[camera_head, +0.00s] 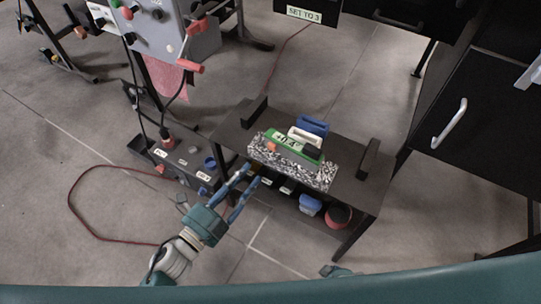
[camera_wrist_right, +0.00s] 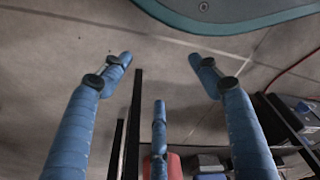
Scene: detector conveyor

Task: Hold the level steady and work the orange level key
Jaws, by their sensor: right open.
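A green level (camera_head: 312,160) with a pale display lies on a black-and-white speckled block (camera_head: 318,179), which rests on a dark bench (camera_head: 352,193). The small orange level key (camera_head: 271,147) is at the left end of the level. My left gripper (camera_head: 249,175) is in front of the bench, to the lower left of the block. Its blue fingers are apart, nothing is between them, and it appears clear of the level. My right gripper (camera_wrist_right: 160,66) is open and empty in the right wrist view, with floor beyond. The level is not recognisable in that view.
Dark uprights (camera_head: 369,158) stand at both bench ends, and a blue object (camera_head: 313,126) sits behind the level. Below are a blue item (camera_head: 310,205) and a red round container (camera_head: 338,215). A dark control box (camera_head: 180,160) stands left; a red cable (camera_head: 70,205) crosses the floor.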

